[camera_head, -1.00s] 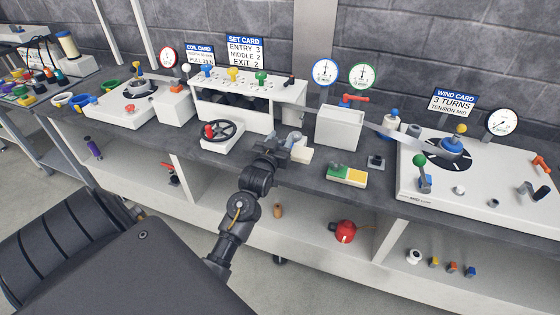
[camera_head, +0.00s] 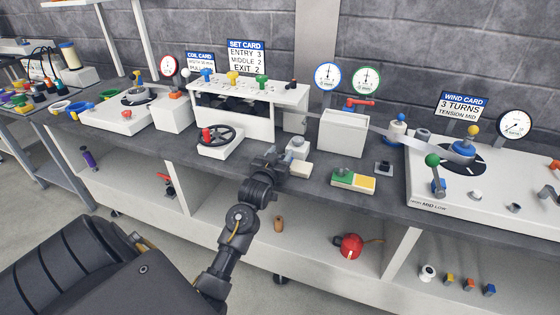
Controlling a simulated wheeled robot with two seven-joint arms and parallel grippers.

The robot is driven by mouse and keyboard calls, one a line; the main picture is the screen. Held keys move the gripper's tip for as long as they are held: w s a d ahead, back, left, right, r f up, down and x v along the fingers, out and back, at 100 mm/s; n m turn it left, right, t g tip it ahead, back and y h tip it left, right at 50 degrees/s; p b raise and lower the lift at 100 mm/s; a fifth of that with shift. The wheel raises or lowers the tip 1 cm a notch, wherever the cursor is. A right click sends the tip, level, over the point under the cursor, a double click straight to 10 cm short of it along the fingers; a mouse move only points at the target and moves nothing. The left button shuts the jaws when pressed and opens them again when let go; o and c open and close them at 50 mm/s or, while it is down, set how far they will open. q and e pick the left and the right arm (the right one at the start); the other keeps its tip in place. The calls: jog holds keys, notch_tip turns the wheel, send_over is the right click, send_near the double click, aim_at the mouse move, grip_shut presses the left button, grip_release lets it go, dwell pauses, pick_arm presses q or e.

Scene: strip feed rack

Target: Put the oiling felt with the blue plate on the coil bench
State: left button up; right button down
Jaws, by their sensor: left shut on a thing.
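My left gripper (camera_head: 279,161) is over the front part of the dark bench top and is shut on a small pale block (camera_head: 297,169). The block juts out to the right of the fingers. It may be the oiling felt; I see no blue plate on it, and the fingers hide part of it. I cannot tell whether it touches the bench top. At the far left is a separate bench (camera_head: 28,125) with coloured parts and cables; I cannot tell whether it is the coil bench. My right gripper is not in view.
Close behind the gripper stands a small pale fixture (camera_head: 297,146). To its left is a handwheel (camera_head: 214,137); to its right are a green-and-yellow tray (camera_head: 352,181) and a white box (camera_head: 343,134). A red can (camera_head: 350,246) sits on the shelf below.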

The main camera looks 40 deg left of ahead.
pick_arm(q)
jog(key=shift+r, duration=0.2)
jog(key=shift+f, duration=0.15)
jog(key=o, duration=0.6)
jog(key=shift+f, duration=0.1)
jog(key=o, duration=0.4)
jog(key=shift+o, duration=0.2)
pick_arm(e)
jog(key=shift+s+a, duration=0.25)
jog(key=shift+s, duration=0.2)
pick_arm(q)
jog(key=shift+r, duration=0.25)
jog(key=v, duration=1.2)
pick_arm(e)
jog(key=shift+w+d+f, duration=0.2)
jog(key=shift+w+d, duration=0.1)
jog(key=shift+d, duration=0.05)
